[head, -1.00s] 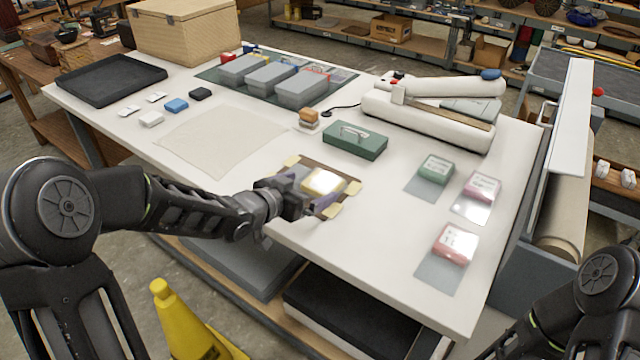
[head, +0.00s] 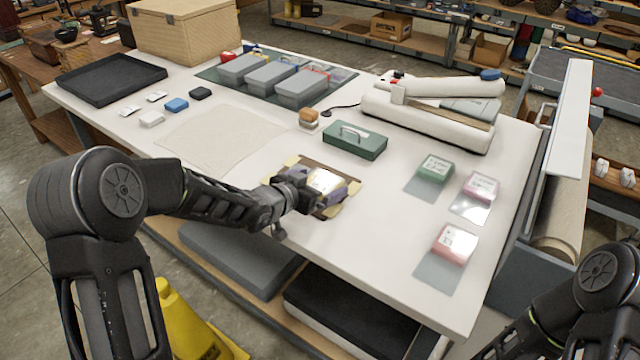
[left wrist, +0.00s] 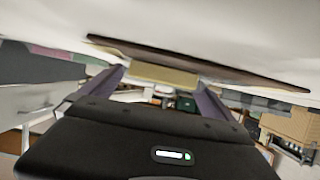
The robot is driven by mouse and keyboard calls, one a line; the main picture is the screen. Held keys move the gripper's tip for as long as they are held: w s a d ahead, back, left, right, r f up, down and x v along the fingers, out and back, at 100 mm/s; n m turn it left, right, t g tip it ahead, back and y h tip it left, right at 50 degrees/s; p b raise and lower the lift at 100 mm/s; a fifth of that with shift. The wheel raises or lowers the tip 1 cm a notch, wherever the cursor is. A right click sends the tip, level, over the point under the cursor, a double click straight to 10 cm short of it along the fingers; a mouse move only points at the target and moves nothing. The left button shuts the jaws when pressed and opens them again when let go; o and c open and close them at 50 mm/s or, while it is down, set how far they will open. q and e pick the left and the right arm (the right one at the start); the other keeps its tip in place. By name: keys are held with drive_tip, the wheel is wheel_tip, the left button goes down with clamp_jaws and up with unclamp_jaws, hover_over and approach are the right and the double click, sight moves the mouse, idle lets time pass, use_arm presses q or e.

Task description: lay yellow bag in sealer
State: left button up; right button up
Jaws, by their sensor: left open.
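The yellow bag (head: 323,180), with a pale shiny top, lies on a brown board with pale yellow corners (head: 331,161) near the table's front edge. My left gripper (head: 326,190) is open over it, with purple fingers on either side. In the left wrist view the bag (left wrist: 163,74) shows as a yellow block between the spread fingers (left wrist: 160,86), against the brown board (left wrist: 220,75). I cannot tell whether the fingers touch it. The sealer (head: 425,117), a long white machine with a raised arm, stands at the back right of the table. My right gripper is out of view.
A green box with a handle (head: 355,139) stands between the bag and the sealer. Green, pink and red packets (head: 456,242) lie on the right. Grey lidded boxes (head: 270,78) stand at the back. A pale sheet (head: 221,138) lies flat on the left.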

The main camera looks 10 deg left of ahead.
sight(319, 184)
use_arm(q)
drive_tip(key=shift+c, duration=0.2)
drive_tip(key=c, duration=1.4)
wheel_tip(319, 184, up, 10)
drive_tip(key=shift+r+p, duration=0.1)
drive_tip(key=shift+p, duration=0.45)
drive_tip(key=shift+d, duration=0.1)
drive_tip(key=shift+s+d+f, duration=0.3)
drive_tip(key=shift+d+f, duration=0.1)
drive_tip(key=shift+d, duration=0.1)
drive_tip(key=shift+s+d+f, duration=0.4)
drive_tip(key=shift+s+f, duration=0.05)
drive_tip(key=s+a+f+n+y, duration=0.1)
drive_tip(key=f, duration=0.1)
drive_tip(key=s+a+f+n+y, duration=0.2)
drive_tip(key=s+a+f+n+t+y, duration=0.1)
drive_tip(key=s+f+y, duration=0.1)
drive_tip(key=f, duration=0.1)
drive_tip(key=shift+a, duration=0.3)
drive_tip(key=shift+s, duration=0.1)
